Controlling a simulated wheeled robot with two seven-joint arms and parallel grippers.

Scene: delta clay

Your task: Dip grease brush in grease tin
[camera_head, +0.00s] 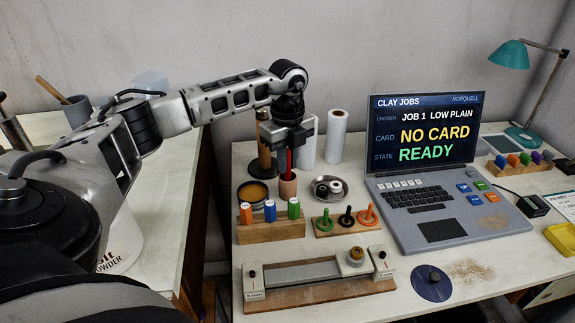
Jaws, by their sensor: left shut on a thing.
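The grease brush (289,162) shows as a thin red handle below my left gripper (291,147). My left gripper is shut on it from above, and the handle is roughly upright. Its lower end is hidden in or behind a small clay-coloured cup (287,187); I cannot tell how deep it sits. The grease tin (252,194) is a dark round tin with amber contents, just left of the cup and apart from the brush. My right gripper is not in view.
A block with several coloured pegs (271,231) stands in front of the tin. A steel bowl (328,188) is to the right, a ring stand (346,222) before it. A console (440,190) fills the right.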

